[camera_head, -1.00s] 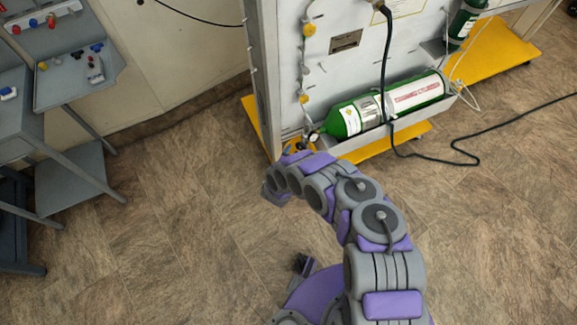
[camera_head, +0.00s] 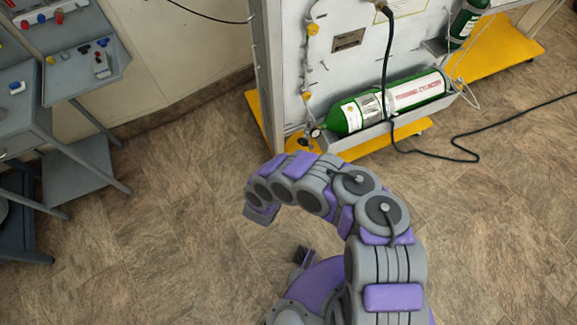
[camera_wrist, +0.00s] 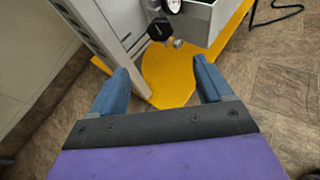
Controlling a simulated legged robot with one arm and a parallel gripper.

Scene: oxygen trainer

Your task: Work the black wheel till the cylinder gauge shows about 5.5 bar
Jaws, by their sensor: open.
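The black wheel (camera_wrist: 160,29) is in the upper middle of the wrist view, beside a small round metal part. The round cylinder gauge (camera_wrist: 174,5) is cut by the top edge; its reading is too small to tell. In the head view, the gauge (camera_head: 315,132) sits at the left end of the green cylinder (camera_head: 345,117), with the dark wheel (camera_head: 304,142) beside it. My gripper (camera_wrist: 160,78) is open and empty, its two blue fingers wide apart. The wheel lies beyond the fingertips, apart from them. In the head view the fingers are hidden.
The cylinder lies in a grey tray (camera_head: 365,140) on the trainer panel, above a yellow base (camera_head: 498,50). The panel's grey upright (camera_wrist: 95,30) stands left of the wheel. A dark hose (camera_head: 435,155) lies on the floor at right. Grey workbenches (camera_head: 85,80) stand at left.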

